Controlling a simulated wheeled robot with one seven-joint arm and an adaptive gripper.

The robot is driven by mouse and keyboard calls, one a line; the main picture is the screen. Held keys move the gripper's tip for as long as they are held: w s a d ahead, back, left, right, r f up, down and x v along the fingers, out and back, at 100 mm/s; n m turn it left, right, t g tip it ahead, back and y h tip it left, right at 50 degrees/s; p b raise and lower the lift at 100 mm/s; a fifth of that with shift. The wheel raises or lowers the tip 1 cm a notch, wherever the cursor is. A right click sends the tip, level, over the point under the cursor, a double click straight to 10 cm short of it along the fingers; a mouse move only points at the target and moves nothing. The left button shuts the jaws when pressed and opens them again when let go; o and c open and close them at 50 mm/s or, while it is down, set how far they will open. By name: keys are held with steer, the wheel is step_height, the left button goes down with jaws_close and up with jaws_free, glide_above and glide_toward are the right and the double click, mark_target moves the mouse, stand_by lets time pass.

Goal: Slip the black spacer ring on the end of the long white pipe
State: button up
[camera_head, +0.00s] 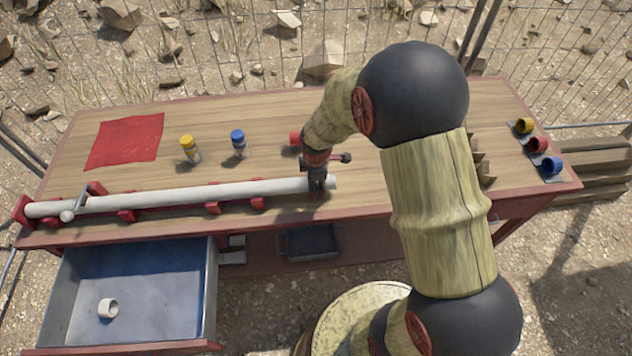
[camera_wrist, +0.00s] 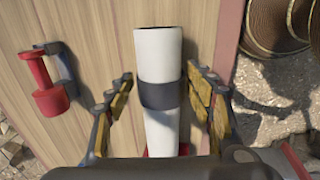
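The long white pipe (camera_head: 180,195) lies along the front of the table on red supports. Its right end (camera_wrist: 158,45) shows in the wrist view. The black spacer ring (camera_wrist: 159,95) is around the pipe, a short way in from that end. In the head view my gripper hides the ring or blends with it. My gripper (camera_head: 316,188) is over the pipe near its right end. In the wrist view my gripper (camera_wrist: 161,80) is open, with one yellow-padded finger on each side of the pipe and ring, and gaps show between pads and ring.
A red object with a grey handle (camera_wrist: 50,90) lies beside the pipe. Yellow (camera_head: 189,149) and blue (camera_head: 239,143) capped bottles and a red cloth (camera_head: 125,141) are behind it. An open drawer (camera_head: 140,285) holds a white ring (camera_head: 108,307). Coloured cups (camera_head: 537,145) stand at right.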

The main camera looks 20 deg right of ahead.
steer(key=shift+o, duration=1.2)
steer(key=shift+r, duration=0.1)
step_height(320, 180, up, 12)
steer(key=s, duration=0.2)
steer(key=shift+s+a+f, duration=0.15)
steer(key=shift+a+f, duration=0.1)
steer(key=shift+a, duration=0.1)
